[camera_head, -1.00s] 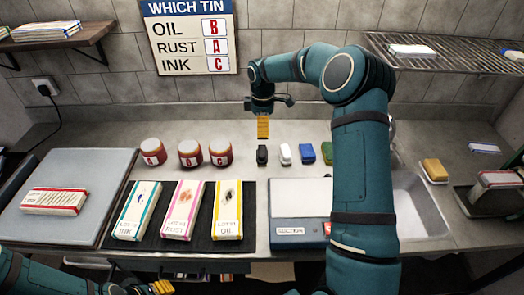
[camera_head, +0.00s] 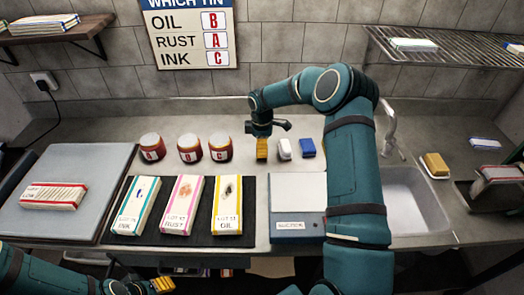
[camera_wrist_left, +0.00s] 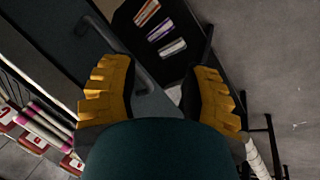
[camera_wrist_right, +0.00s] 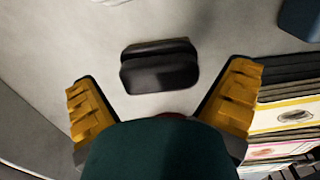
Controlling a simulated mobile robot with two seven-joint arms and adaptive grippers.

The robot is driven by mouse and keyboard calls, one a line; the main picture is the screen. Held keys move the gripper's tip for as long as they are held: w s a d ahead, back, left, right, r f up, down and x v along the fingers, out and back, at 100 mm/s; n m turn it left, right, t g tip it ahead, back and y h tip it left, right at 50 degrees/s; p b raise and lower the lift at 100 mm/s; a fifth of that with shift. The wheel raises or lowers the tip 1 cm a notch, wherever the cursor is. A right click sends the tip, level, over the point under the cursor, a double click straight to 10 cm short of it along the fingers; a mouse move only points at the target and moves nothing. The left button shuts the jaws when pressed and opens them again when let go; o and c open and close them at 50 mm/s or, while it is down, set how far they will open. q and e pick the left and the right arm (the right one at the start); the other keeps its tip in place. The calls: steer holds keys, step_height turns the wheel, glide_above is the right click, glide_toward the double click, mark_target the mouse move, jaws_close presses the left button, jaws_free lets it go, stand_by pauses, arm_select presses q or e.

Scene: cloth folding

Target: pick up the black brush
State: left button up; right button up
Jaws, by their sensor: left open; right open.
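The black brush (camera_wrist_right: 160,66) lies on the grey counter in the right wrist view, between and just beyond my right gripper's fingers. It is a small dark block with a rounded top. In the head view it is hidden behind my right gripper (camera_head: 262,150), whose yellow fingers point down over its place. The right gripper is open and holds nothing. My left gripper (camera_head: 162,285) is low at the front, away from the brush. It is open and empty in the left wrist view (camera_wrist_left: 160,90).
A white brush (camera_head: 285,149) and a blue brush (camera_head: 307,148) stand close on the right. Tins A (camera_head: 152,147), B (camera_head: 190,148) and C (camera_head: 220,149) are on the left.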

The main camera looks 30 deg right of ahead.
step_height(320, 180, down, 2)
steer(key=shift+f, duration=0.2)
steer(key=c, duration=1)
steer(key=shift+r, duration=0.1)
step_height(320, 180, up, 10)
steer(key=shift+p, duration=0.3)
steer(key=o, duration=0.4)
steer(key=c, duration=0.3)
steer(key=shift+c, duration=0.2)
